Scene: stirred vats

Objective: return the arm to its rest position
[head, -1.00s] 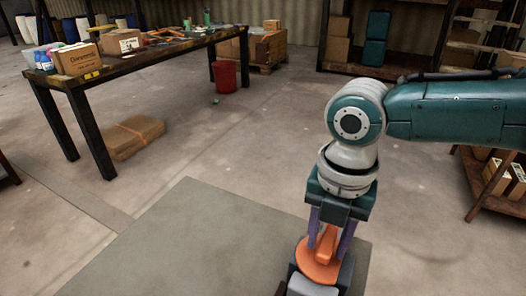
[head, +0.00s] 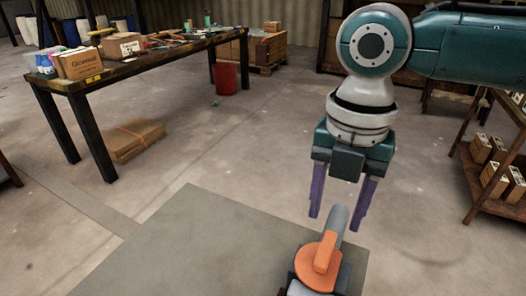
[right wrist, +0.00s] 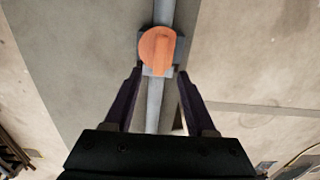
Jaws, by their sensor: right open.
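My right gripper (head: 341,205) hangs from the teal and white arm in the head view. In the right wrist view the orange handle (right wrist: 158,48) lies beyond the open fingertips (right wrist: 157,72). My left gripper is not in view.
A long workbench (head: 160,52) with boxes and tools stands at the back left. A red bin (head: 226,78) is by its far end. A shelf with small boxes (head: 492,165) is at the right. A grey flat surface (head: 185,240) lies left of the handle.

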